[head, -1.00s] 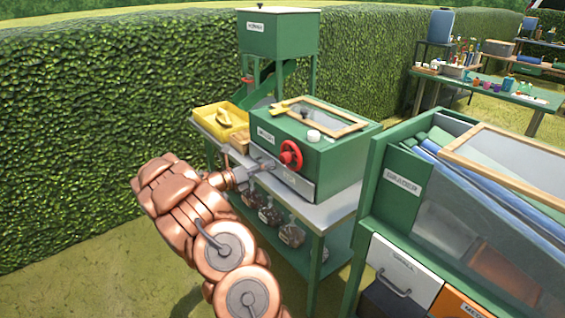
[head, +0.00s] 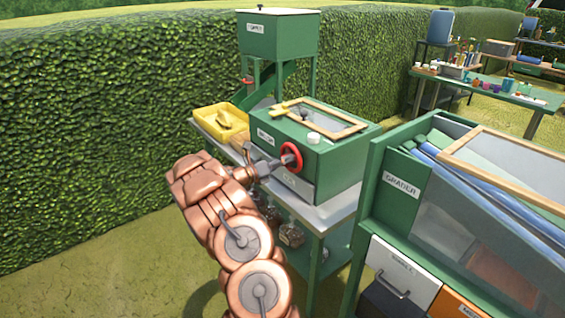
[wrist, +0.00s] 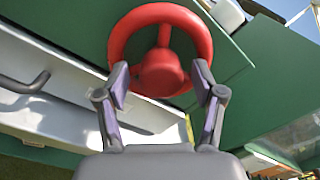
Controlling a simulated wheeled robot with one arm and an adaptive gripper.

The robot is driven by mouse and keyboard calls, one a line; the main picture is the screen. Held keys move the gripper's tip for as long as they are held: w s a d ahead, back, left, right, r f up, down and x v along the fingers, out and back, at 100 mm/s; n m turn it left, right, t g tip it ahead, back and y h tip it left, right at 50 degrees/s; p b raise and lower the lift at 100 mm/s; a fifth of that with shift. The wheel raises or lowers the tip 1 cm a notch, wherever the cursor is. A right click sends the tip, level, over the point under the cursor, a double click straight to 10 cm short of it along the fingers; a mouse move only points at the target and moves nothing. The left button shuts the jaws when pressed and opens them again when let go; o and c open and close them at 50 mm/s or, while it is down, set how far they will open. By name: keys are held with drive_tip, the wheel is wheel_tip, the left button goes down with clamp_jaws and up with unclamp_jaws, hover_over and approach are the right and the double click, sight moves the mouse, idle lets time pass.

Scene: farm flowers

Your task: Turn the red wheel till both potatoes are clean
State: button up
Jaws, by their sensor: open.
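The red wheel (head: 292,156) is on the front of the green washer box (head: 335,150). In the wrist view the wheel (wrist: 160,50) fills the upper middle, with a rim, a hub and a spoke pointing up. My gripper (wrist: 162,78) is open, its two fingers on either side of the wheel's hub at the lower rim. I cannot tell whether the fingers touch it. In the head view my gripper (head: 283,160) is right at the wheel and partly covers it. The potatoes are not visible; the box's inside is hidden under its wood-framed lid (head: 320,117).
The green grader (head: 410,200) stands close on the right. A hedge (head: 110,130) runs behind. A light drawer or trough with a dark handle (wrist: 25,82) is below the wheel.

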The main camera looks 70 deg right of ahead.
drive_tip(key=c, duration=1.1)
drive_tip(key=shift+c, duration=0.2)
